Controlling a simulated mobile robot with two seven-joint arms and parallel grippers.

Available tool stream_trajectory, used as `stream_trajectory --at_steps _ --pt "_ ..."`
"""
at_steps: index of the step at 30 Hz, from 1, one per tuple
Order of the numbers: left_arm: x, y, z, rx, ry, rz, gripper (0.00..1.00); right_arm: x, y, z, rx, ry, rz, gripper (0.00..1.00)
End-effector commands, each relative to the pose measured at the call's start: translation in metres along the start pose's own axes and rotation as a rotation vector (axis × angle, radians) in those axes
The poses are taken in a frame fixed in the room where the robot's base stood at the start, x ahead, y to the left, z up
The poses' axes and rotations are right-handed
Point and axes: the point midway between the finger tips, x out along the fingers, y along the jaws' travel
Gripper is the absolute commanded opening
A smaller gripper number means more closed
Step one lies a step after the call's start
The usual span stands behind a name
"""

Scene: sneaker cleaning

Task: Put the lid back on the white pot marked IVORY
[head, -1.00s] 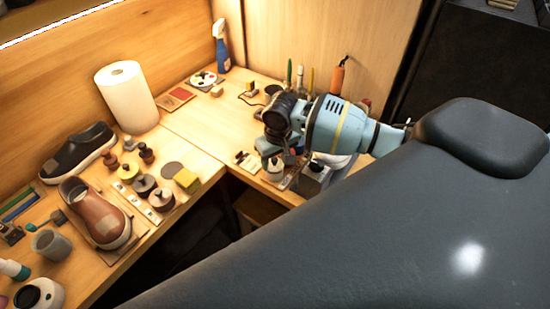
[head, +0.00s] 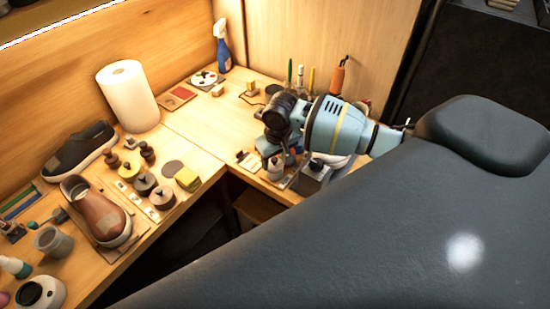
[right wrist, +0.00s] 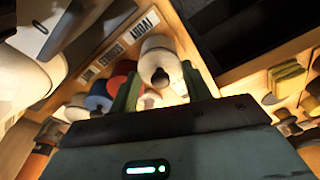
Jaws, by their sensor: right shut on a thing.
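My right gripper (head: 277,153) is at the front of the right-hand worktop, pointing down over a white pot (head: 274,173). In the right wrist view, its two green fingers (right wrist: 160,82) stand on either side of a round white lid (right wrist: 158,58) with a dark knob, and it is shut on this lid. The lid is over the pot spot beside the IVORY label (right wrist: 145,22). The lid hides the pot's rim, so I cannot tell whether it is seated or just above. My left gripper is in neither current view.
Red (right wrist: 122,68) and blue (right wrist: 97,102) pots stand close beside the lid. A grey box (head: 312,178) is right of the gripper in the head view. A brown shoe (head: 98,212), a paper roll (head: 128,95) and a yellow sponge (head: 187,179) are on the left worktop.

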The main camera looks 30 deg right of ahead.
Motion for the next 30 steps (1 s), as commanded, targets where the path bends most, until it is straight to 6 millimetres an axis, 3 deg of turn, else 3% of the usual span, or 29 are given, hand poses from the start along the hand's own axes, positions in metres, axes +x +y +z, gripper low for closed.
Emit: stream_trajectory --at_steps 14,15,18,20,26,30 --pt "0.0002 0.0018 -0.0031 -0.008 0.006 -0.001 0.35 -0.0001 0.0001 -0.0001 0.000 0.000 0.000 0.27" --pt "0.0002 0.0021 -0.0034 -0.009 0.007 -0.001 0.35 -0.0001 0.0001 -0.0001 0.000 0.000 0.000 0.53" --pt "0.0003 0.0027 -0.0040 -0.012 0.008 -0.001 0.35 -0.0001 0.0001 -0.0001 0.000 0.000 0.000 0.66" --pt "0.0003 0.0030 -0.0044 -0.013 0.009 -0.001 0.35 -0.0001 0.0001 -0.0001 0.000 0.000 0.000 0.73" --pt "0.0002 0.0032 -0.0048 -0.014 0.010 -0.001 0.35 -0.0001 0.0001 -0.0001 0.000 0.000 0.000 0.75" --pt "0.0002 0.0031 -0.0048 -0.014 0.010 -0.001 0.35 -0.0001 0.0001 -0.0001 0.000 0.000 0.000 0.93"
